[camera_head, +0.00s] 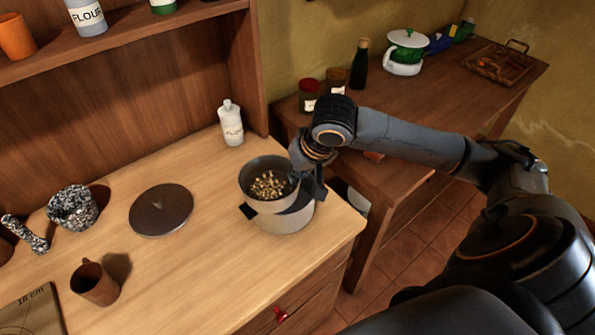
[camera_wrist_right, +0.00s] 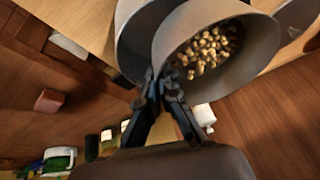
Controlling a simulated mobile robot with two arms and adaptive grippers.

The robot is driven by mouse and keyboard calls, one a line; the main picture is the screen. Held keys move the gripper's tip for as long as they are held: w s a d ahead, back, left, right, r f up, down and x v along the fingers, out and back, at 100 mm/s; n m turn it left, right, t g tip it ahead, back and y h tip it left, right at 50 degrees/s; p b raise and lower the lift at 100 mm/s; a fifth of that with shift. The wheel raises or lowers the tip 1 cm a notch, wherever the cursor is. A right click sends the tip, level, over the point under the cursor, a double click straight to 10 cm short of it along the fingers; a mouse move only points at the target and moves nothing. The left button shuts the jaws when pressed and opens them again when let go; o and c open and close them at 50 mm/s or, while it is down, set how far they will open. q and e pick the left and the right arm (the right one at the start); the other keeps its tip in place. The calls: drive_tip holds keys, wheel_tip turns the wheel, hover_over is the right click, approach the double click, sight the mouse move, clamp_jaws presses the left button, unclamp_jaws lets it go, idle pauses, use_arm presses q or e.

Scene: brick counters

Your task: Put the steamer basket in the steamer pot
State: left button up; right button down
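The grey steamer basket (camera_head: 270,204), with yellowish pieces inside, is over the steamer pot (camera_head: 284,222), offset toward the pot's left and back side. The pot's dark opening shows to the right of the basket. In the right wrist view the basket (camera_wrist_right: 245,62) overlaps the pot (camera_wrist_right: 132,45). My right gripper (camera_head: 312,186) is at the basket's right rim. In the wrist view its fingers (camera_wrist_right: 160,88) are closed together on the rim. Whether the basket's underside touches the pot is hidden. My left gripper is not in view.
A dark round lid (camera_head: 161,210) lies left of the pot. A brown mug (camera_head: 94,284) and a speckled mortar (camera_head: 74,208) are farther left. The counter's right edge is close to the pot.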

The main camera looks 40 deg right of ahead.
drive_tip(key=shift+f, duration=0.3)
drive_tip(key=c, duration=1.5)
unclamp_jaws()
drive_tip(key=shift+r, duration=0.1)
drive_tip(key=shift+r, duration=0.35)
drive_tip(key=v, duration=1.2)
